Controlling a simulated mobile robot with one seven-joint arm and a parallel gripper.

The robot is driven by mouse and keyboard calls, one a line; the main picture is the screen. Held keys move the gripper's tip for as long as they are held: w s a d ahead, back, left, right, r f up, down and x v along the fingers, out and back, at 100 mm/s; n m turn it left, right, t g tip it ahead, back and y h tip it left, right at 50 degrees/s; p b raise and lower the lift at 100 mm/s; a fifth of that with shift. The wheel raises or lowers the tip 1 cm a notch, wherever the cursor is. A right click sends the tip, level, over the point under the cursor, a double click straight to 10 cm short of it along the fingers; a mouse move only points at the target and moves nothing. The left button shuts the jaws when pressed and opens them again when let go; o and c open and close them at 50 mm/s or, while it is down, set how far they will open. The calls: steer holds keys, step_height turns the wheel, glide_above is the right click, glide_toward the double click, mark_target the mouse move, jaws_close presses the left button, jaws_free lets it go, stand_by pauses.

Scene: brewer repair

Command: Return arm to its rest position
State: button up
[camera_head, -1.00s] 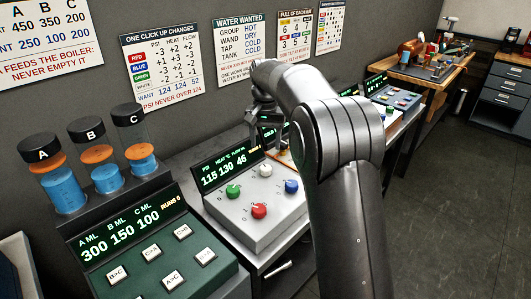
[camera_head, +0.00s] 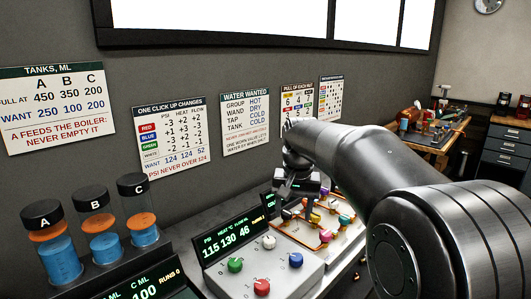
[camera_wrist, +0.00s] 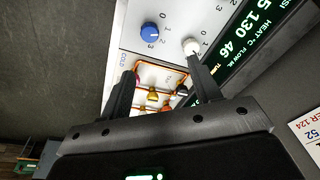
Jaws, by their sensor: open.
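My arm reaches in from the right in the head view, and my gripper (camera_head: 300,190) hangs over the bench beside the dial panel and the valve board. In the wrist view my gripper (camera_wrist: 160,88) shows two dark fingers set apart with nothing between them. The dial panel (camera_head: 262,278) has white, green, red and blue knobs, and its display reads 115 130 46. The valve board (camera_head: 318,230), with coloured handles on orange piping, lies just beyond the panel. It also shows between and beyond the fingers in the wrist view (camera_wrist: 150,75).
The tank unit (camera_head: 95,283) with cylinders A, B and C stands at the left. Posters hang on the wall behind. A wooden workbench (camera_head: 425,140) with tools and a dark drawer cabinet (camera_head: 507,150) stand at the back right. Open floor lies between.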

steer(key=s+d+r+t, duration=0.1)
steer(key=s+d, duration=0.2)
steer(key=s, duration=0.5)
steer(key=s+d+t, duration=0.1)
steer(key=s+d, duration=0.1)
steer(key=s, duration=0.6)
steer(key=s+d+f+n+t, duration=0.1)
steer(key=s+f, duration=0.5)
steer(key=s, duration=0.6)
steer(key=shift+s+d+n+t, duration=0.35)
steer(key=shift+d+t, duration=0.15)
steer(key=shift+d, duration=0.45)
